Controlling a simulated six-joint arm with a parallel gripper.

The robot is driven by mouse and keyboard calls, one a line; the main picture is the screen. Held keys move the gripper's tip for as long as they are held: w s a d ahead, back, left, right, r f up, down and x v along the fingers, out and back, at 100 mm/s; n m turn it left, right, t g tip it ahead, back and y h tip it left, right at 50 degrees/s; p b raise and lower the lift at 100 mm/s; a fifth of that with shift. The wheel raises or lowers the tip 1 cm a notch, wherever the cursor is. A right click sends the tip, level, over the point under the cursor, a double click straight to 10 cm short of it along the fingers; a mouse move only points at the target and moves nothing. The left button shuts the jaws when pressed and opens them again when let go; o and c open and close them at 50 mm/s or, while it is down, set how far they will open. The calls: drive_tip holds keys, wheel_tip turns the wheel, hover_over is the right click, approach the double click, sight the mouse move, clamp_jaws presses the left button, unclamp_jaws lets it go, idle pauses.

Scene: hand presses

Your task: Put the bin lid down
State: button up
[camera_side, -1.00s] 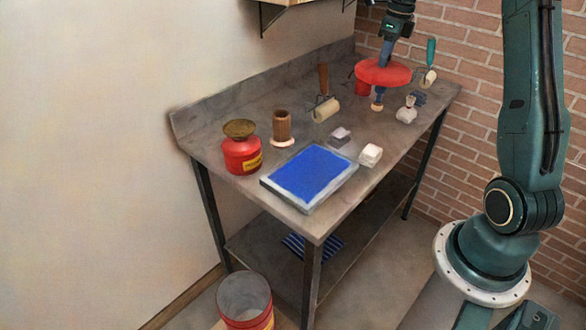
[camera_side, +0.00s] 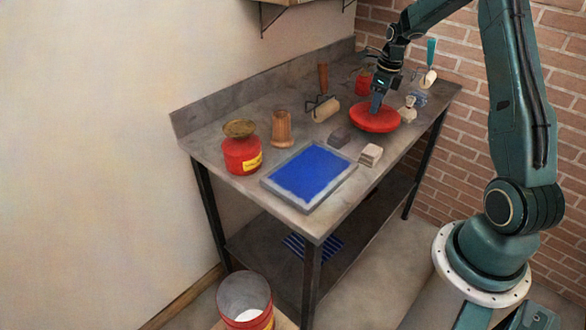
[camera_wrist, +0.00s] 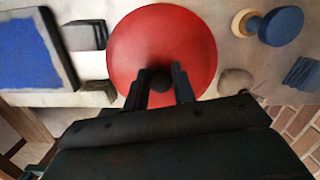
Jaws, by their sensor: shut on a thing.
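The bin lid (camera_side: 378,122) is a red, shallow round disc at the far right part of the worktable (camera_side: 226,185). It is level and very low over the tabletop; I cannot tell for sure whether it touches. In the wrist view the lid (camera_wrist: 130,45) fills the middle, with a dark knob (camera_wrist: 160,82) at its centre. My gripper (camera_side: 376,104) points down from above and is shut on this knob; its two fingers (camera_wrist: 159,80) stand either side of it. The red bin (camera_side: 262,322) stands below the table at the front, open, with something white inside.
A blue inked slab (camera_side: 309,172) lies at the table's near end beside a red can (camera_side: 241,157). Small blocks (camera_side: 371,155) lie between slab and lid. A roller (camera_side: 325,109) stands behind. A blue-knobbed dabber (camera_wrist: 281,26) and a pale lump (camera_wrist: 235,80) are close to the lid.

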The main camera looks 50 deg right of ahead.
drive_tip(key=shift+f, duration=0.75)
drive_tip(key=shift+f, duration=0.15)
drive_tip(key=shift+f, duration=2)
drive_tip(key=shift+f, duration=0.1)
drive_tip(key=o, duration=1)
drive_tip(key=shift+o, duration=0.2)
drive_tip(key=r, duration=0.4)
drive_tip(key=s+r, duration=0.1)
drive_tip(key=r, duration=0.7)
drive_tip(key=shift+s+d+r, duration=0.1)
drive_tip(key=shift+s+d, duration=0.1)
